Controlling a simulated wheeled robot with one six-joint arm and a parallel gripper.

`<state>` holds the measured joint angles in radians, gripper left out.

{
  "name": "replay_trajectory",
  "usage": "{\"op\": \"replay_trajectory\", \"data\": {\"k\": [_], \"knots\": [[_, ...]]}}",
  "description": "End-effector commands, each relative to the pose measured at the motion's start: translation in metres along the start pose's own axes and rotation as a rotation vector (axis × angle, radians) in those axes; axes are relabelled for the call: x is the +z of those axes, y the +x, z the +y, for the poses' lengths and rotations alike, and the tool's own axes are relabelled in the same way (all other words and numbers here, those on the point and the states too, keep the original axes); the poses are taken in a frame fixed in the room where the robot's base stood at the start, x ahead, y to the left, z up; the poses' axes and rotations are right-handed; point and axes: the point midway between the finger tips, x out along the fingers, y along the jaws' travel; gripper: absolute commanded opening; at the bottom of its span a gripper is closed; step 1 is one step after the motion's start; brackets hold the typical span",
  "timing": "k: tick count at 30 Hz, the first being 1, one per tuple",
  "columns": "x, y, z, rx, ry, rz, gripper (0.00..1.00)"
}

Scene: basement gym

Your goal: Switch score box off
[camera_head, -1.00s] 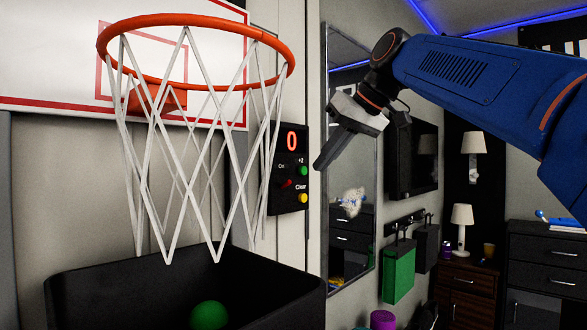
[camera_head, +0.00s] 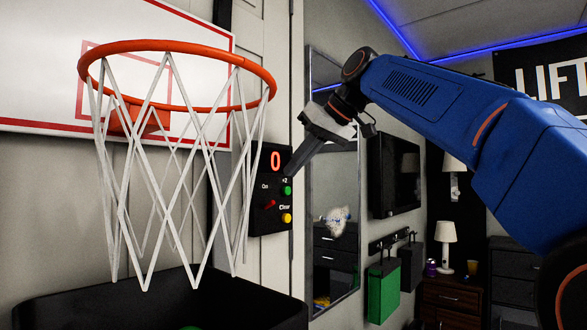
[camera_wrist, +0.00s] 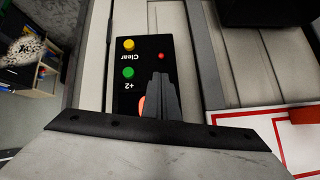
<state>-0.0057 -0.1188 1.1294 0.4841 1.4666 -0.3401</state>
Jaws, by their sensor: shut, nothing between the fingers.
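The score box (camera_head: 272,228) is a black panel on the wall right of the hoop, with a lit orange 0. It has a red switch (camera_head: 269,204) by the word On, a green +2 button (camera_head: 287,190) and a yellow Clear button (camera_head: 286,218). My gripper (camera_head: 289,172) is shut and empty, its tip at the box's upper right edge in the head view. In the wrist view the shut fingers (camera_wrist: 161,78) lie over the box (camera_wrist: 142,48), hiding part of the display, with the red switch (camera_wrist: 161,56) just beyond the tips. I cannot tell whether they touch the box.
The hoop (camera_head: 178,46) and its net hang left of the box, above a black bin (camera_head: 240,302). A mirror (camera_head: 335,270) stands right of the box, below my arm. A green container (camera_head: 382,292) hangs further right.

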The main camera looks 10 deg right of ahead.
Motion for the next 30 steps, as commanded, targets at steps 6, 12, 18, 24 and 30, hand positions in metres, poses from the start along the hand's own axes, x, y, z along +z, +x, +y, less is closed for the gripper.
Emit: {"op": "replay_trajectory", "data": {"k": [6, 12, 18, 24, 30], "knots": [[0.001, 0.038, -0.001, -0.002, -0.001, -0.003, 0.00], [0.000, 0.064, -0.001, -0.001, -0.001, -0.002, 0.00], [0.000, 0.077, 0.000, 0.000, -0.001, -0.001, 0.00], [0.000, 0.078, 0.000, 0.001, -0.001, -0.001, 0.00], [0.000, 0.078, 0.000, 0.000, 0.000, 0.000, 0.00]]}}
